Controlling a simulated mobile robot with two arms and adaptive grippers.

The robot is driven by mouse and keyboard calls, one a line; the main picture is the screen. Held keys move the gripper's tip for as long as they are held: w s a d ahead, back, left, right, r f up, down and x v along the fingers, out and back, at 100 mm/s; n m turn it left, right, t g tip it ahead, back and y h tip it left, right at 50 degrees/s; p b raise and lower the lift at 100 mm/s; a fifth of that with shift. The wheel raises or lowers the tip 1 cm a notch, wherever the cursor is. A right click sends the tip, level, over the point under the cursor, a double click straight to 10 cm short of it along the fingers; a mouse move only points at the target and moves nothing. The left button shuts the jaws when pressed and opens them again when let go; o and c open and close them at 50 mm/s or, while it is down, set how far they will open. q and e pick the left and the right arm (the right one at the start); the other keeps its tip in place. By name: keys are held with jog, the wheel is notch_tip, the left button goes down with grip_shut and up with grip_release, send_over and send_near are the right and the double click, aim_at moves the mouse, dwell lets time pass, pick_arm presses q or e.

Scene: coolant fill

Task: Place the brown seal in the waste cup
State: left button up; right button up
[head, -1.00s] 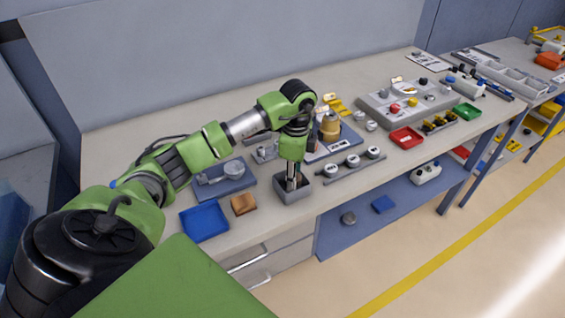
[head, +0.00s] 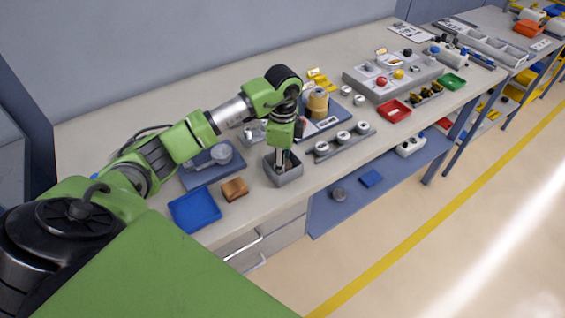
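A grey open square cup (head: 284,178), which looks like the waste cup, stands near the front edge of the bench. My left gripper (head: 282,163) points straight down over it, its fingertips at or just inside the opening. The fingers are small and partly hidden, so I cannot tell if they are open or shut. I cannot make out a brown seal; the inside of the cup is mostly hidden. My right gripper is not in view.
A brown block (head: 235,189) and a blue tray (head: 194,210) lie left of the cup. A rack with several white-topped round parts (head: 343,139) and a tan cylinder on a blue base (head: 317,102) stand to the right. A red tray (head: 394,111) lies further right.

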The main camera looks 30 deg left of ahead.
pick_arm(q)
jog(key=shift+w+r, duration=0.1)
jog(key=shift+r, duration=0.2)
notch_tip(320, 180, up, 7)
jog(key=shift+f+b, duration=0.2)
jog(key=shift+b, duration=0.85)
notch_tip(320, 180, up, 5)
jog(key=shift+r, duration=0.1)
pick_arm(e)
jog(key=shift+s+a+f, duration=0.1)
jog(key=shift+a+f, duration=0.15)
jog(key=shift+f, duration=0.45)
